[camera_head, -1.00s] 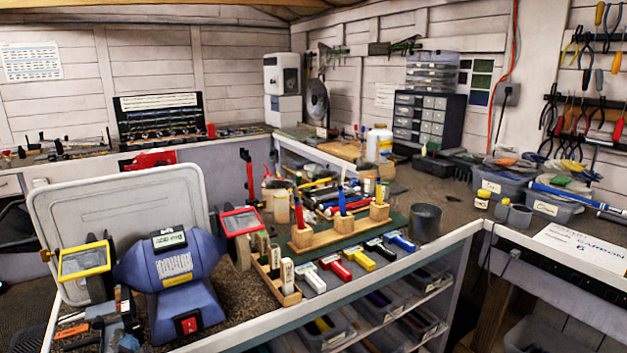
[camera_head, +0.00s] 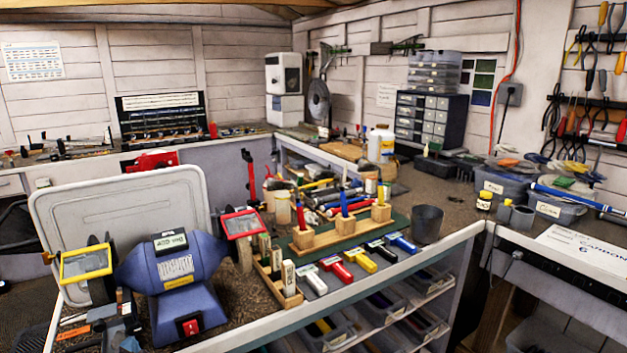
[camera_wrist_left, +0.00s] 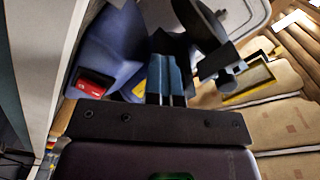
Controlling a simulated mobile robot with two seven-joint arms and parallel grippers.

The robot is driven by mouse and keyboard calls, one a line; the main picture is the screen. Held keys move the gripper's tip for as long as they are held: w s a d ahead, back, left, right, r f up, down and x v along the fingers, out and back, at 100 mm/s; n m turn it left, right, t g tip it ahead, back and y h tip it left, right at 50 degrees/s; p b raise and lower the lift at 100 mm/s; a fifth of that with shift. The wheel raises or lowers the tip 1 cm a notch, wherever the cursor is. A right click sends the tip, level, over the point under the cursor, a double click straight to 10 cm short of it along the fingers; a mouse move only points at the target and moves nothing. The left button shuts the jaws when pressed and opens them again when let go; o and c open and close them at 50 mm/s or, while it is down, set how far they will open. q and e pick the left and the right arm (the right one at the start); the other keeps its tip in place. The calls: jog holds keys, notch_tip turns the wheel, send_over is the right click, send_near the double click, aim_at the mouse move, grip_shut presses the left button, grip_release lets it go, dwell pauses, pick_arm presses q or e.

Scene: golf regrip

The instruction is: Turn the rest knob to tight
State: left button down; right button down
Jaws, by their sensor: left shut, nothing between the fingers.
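The blue bench grinder (camera_head: 172,272) stands at the front left of the bench. Its yellow-framed shield (camera_head: 86,264) is on its left side; the red-framed shield (camera_head: 240,223) is on its right. My left gripper (camera_head: 126,312) is low beside the grinder's left side, small and partly lost among dark parts. In the left wrist view its two blue-grey fingers (camera_wrist_left: 166,66) are together and empty, close to dark rest or wheel parts (camera_wrist_left: 226,76). The rest knob cannot be told clearly from those parts. My right gripper is not in view.
A pale grey lid or tray (camera_head: 120,205) leans behind the grinder. Wooden blocks (camera_head: 345,224) with tools and a row of coloured-handled tools (camera_head: 358,262) stand right of it. The grinder's red switch (camera_head: 190,327) faces the bench's front edge.

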pick_arm(q)
jog(key=r, duration=0.1)
jog(key=a+r, duration=0.1)
jog(key=r, duration=0.1)
jog(key=shift+a, duration=0.15)
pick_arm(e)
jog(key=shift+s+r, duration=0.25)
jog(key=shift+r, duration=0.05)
pick_arm(q)
jog(key=shift+s+r, duration=0.1)
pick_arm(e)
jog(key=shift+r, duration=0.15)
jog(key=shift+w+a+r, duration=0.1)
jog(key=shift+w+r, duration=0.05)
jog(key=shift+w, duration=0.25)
pick_arm(q)
jog(key=shift+a, duration=0.2)
jog(key=shift+s, duration=0.1)
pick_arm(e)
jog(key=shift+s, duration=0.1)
pick_arm(q)
jog(key=v, duration=0.2)
jog(key=f+v, duration=0.1)
jog(key=v, duration=0.2)
jog(key=shift+s+d+f, duration=0.15)
jog(key=shift+s, duration=0.15)
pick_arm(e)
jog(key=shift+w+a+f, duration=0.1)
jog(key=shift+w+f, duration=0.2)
